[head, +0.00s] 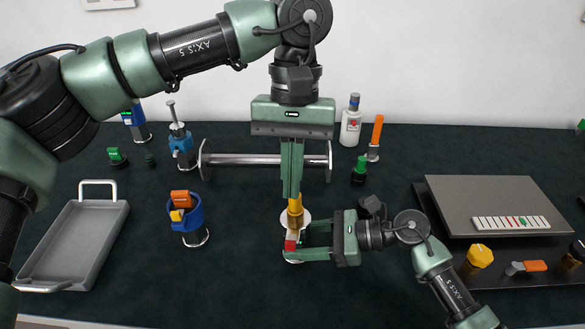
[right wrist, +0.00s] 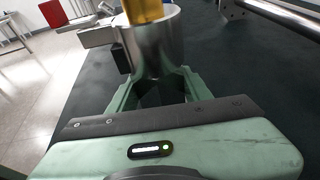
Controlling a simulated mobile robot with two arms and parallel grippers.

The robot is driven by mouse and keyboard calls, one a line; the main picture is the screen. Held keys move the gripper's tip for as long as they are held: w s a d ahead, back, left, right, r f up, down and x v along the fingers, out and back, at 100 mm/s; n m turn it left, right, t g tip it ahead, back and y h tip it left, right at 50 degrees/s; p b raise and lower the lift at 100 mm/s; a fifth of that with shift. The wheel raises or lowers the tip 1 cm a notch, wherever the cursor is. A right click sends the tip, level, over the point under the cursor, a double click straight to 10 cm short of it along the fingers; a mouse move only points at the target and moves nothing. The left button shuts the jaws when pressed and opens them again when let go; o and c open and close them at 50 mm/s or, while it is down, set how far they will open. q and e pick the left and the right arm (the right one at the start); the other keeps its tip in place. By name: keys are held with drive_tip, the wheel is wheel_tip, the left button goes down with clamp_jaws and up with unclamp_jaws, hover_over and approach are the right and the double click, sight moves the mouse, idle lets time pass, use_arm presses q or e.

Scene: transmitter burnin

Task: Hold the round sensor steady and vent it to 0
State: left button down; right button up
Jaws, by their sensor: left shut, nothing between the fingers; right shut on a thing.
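A round silver body with a yellow top, apparently the round sensor (head: 295,222), stands at the middle of the dark table. A small red part shows on its near side. My right gripper (head: 302,241) reaches in from the right, shut around the silver body; in the right wrist view the sensor (right wrist: 157,45) sits between the fingers, with a grey side fitting (right wrist: 100,33) at its left. My left gripper (head: 291,196) points down from above, shut and empty, its fingertips just above or beside the yellow top; contact cannot be told. No reading is legible.
A blue device with an orange head (head: 187,216) stands left of the sensor, a grey tray (head: 75,245) further left. A metal bar on end stands (head: 262,160) lies behind. A grey box (head: 480,190) and a dark panel with knobs (head: 505,275) are at right. The front middle is clear.

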drive_tip(key=o, duration=1.5)
drive_tip(key=shift+r, duration=0.1)
drive_tip(key=shift+c, duration=0.2)
